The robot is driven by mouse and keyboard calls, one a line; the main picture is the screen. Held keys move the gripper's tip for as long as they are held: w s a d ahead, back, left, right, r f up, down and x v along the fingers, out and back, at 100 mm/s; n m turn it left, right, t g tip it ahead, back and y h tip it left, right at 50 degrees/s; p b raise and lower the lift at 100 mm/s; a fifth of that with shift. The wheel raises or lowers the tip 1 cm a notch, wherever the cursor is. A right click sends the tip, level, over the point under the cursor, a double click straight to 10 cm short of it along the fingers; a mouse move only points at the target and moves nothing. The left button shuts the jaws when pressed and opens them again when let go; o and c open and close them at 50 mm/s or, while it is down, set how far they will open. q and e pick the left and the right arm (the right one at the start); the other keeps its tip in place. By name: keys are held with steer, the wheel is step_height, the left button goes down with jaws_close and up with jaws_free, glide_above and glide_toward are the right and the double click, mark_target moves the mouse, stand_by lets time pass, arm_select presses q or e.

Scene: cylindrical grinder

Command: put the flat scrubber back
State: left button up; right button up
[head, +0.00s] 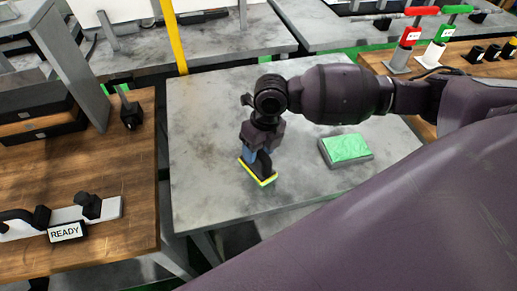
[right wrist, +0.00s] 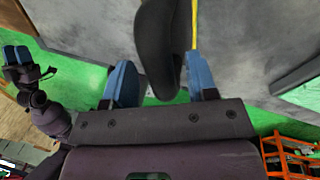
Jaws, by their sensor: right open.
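The flat scrubber, with a black handle and a yellow-edged base (head: 262,179), is at the near middle of the grey table (head: 215,120). I cannot tell whether its base touches the tabletop. My right gripper (head: 254,156) is over it, pointing down. In the right wrist view the black handle (right wrist: 163,50) lies between the blue fingers of the right gripper (right wrist: 162,85), which are apart; a gap shows at the left finger. A grey tray with a green top (head: 348,148) lies to the right. My left gripper (right wrist: 17,56) shows small in the right wrist view; its grip is unclear.
A wooden bench (head: 90,165) on the left holds a READY sign (head: 67,232) and black parts. Another bench at the back right bears red and green handled clamps (head: 411,37). A yellow post (head: 174,38) stands at the table's back left. The table's left part is clear.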

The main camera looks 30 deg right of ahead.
steer(key=v, duration=1.1)
steer(key=shift+r, duration=0.4)
steer(key=shift+s, duration=0.1)
